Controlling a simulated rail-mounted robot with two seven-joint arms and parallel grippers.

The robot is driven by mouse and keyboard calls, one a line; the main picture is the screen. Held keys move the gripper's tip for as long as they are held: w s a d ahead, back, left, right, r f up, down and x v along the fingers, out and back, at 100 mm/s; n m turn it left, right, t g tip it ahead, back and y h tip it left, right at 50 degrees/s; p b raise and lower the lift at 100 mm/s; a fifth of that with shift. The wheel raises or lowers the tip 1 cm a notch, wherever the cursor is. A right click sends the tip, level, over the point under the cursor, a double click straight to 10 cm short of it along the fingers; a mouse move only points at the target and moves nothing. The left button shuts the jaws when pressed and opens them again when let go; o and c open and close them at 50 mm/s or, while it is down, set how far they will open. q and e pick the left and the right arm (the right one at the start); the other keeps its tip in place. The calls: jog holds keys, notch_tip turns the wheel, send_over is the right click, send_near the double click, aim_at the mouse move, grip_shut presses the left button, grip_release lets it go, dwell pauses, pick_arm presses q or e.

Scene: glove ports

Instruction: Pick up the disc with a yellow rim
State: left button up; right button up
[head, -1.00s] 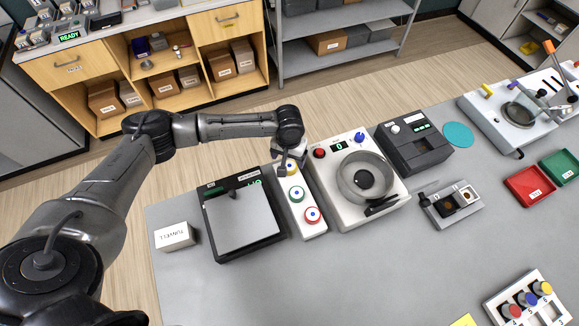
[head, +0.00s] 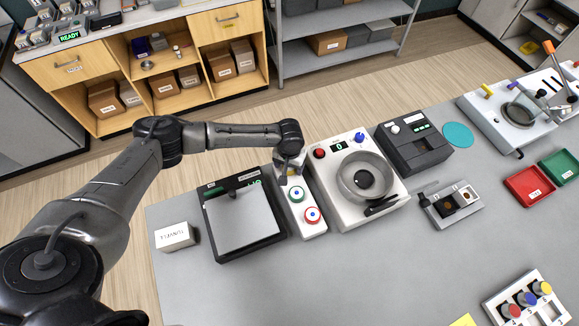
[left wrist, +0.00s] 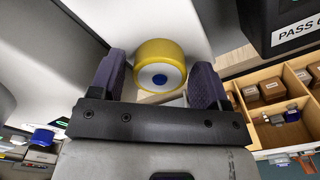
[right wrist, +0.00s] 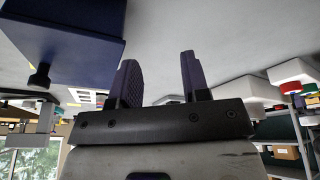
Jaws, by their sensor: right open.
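The disc with a yellow rim (left wrist: 160,68) shows in the left wrist view, with a white face and a blue centre. In the head view it is largely hidden by my left gripper (head: 287,177), at the far end of a white stand (head: 313,229). On that stand are a green-rimmed disc (head: 297,194) and a red-rimmed disc (head: 312,215). In the left wrist view, my left gripper (left wrist: 157,82) is open, its fingers to either side of the yellow-rimmed disc. Contact cannot be told. My right gripper (right wrist: 162,80) is open and empty in the right wrist view.
Left of the stand is a black-framed device with a grey plate (head: 240,220). Right of it is a white machine with a round bowl (head: 345,190). A white box (head: 173,236) stands at left. The grey table's front middle (head: 370,280) is clear.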

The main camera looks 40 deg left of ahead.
pick_arm(q)
jog(key=c, duration=0.7)
jog(key=shift+c, duration=0.3)
